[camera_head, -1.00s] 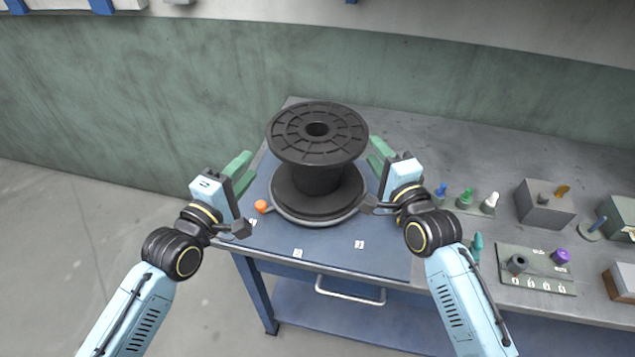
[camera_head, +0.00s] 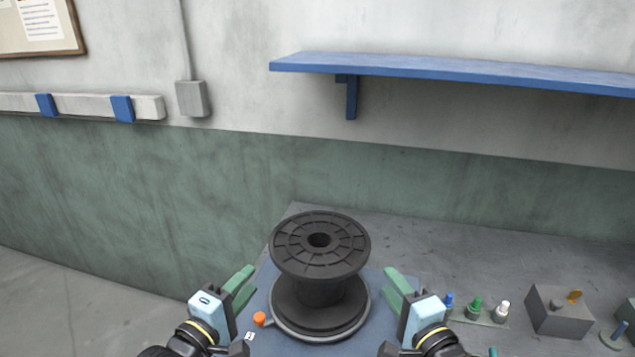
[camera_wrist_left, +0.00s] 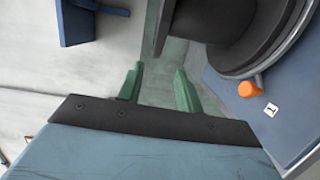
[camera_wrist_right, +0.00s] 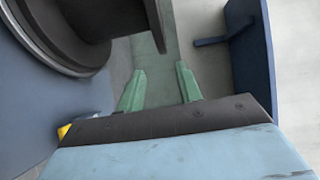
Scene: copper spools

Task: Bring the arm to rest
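A large black spool (camera_head: 318,295) stands upright on a round grey base on the blue mat of the bench. It also shows at the top right of the left wrist view (camera_wrist_left: 240,30) and the top left of the right wrist view (camera_wrist_right: 85,25). My left gripper (camera_head: 243,287) is to the left of the spool, apart from it. Its green fingers are spread with nothing between them in the left wrist view (camera_wrist_left: 157,88). My right gripper (camera_head: 393,290) is to the right of the spool, also apart. Its fingers are spread and empty in the right wrist view (camera_wrist_right: 158,85).
An orange knob (camera_head: 259,319) sits beside the spool's base. A blue shelf (camera_head: 450,73) hangs on the wall above. The grey bench top (camera_head: 440,245) behind the spool is clear.

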